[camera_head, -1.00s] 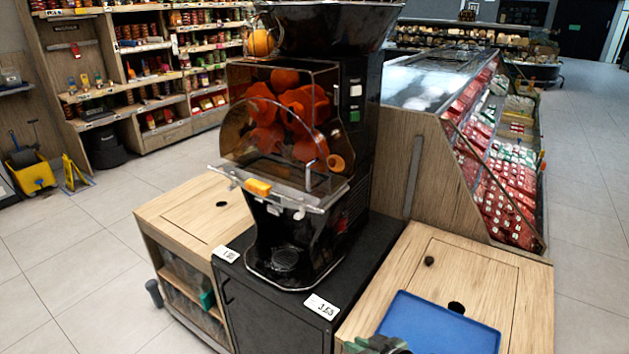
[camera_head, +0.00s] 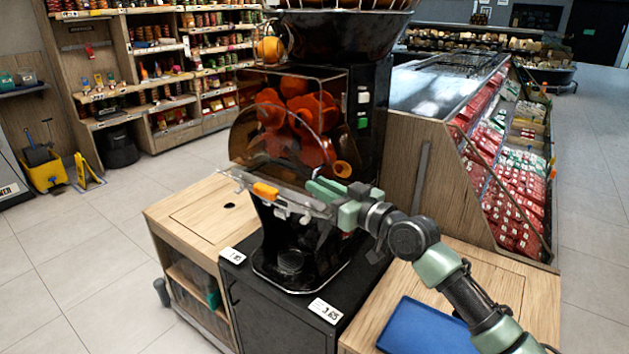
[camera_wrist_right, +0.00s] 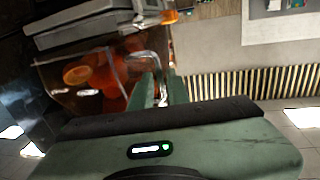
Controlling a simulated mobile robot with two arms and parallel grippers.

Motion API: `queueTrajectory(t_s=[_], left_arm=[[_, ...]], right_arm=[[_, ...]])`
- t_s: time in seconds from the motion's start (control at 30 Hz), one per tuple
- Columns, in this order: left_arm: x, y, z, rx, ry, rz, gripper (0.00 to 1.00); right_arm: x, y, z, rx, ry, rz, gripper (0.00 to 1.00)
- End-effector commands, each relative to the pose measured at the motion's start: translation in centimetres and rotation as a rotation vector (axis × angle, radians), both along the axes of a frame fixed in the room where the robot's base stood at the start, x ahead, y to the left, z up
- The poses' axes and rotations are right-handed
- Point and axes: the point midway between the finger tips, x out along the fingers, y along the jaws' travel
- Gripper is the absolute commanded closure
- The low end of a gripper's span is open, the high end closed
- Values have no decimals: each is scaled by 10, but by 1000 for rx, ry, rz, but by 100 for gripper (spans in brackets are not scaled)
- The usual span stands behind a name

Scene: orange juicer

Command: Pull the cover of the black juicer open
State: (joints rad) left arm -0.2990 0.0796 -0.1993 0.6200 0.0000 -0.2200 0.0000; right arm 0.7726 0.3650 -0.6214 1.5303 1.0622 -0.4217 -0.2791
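The black juicer (camera_head: 368,110) stands on the dark middle counter. Its clear, curved cover (camera_head: 250,132) is down over the orange drums (camera_head: 298,118). My right gripper (camera_head: 318,188) reaches in from the right to the cover's lower right side. In the right wrist view its two green fingers (camera_wrist_right: 161,90) look a little apart, with a bent metal handle (camera_wrist_right: 150,62) just beyond or between their tips. I cannot tell whether they touch it. The fingers hide the handle in the head view. My left gripper is not in view.
A drip shelf with an orange piece (camera_head: 265,190) juts out below the cover. A blue tray (camera_head: 425,328) lies on the right wooden counter under my right arm. A display case (camera_head: 430,150) is behind right.

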Motion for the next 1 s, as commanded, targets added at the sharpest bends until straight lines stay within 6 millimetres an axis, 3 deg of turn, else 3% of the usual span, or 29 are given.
queueTrajectory(t_s=[0.2, 0.5, 0.57, 1.0], left_arm=[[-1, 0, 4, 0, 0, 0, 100], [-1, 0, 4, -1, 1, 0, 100], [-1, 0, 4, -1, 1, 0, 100], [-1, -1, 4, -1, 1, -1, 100]], right_arm=[[15, 14, 0, 0, 0, -1, 84], [17, 15, -1, -1, 0, -1, 84], [17, 15, -1, -1, 0, -1, 100], [17, 15, -1, -1, 1, -1, 100]])
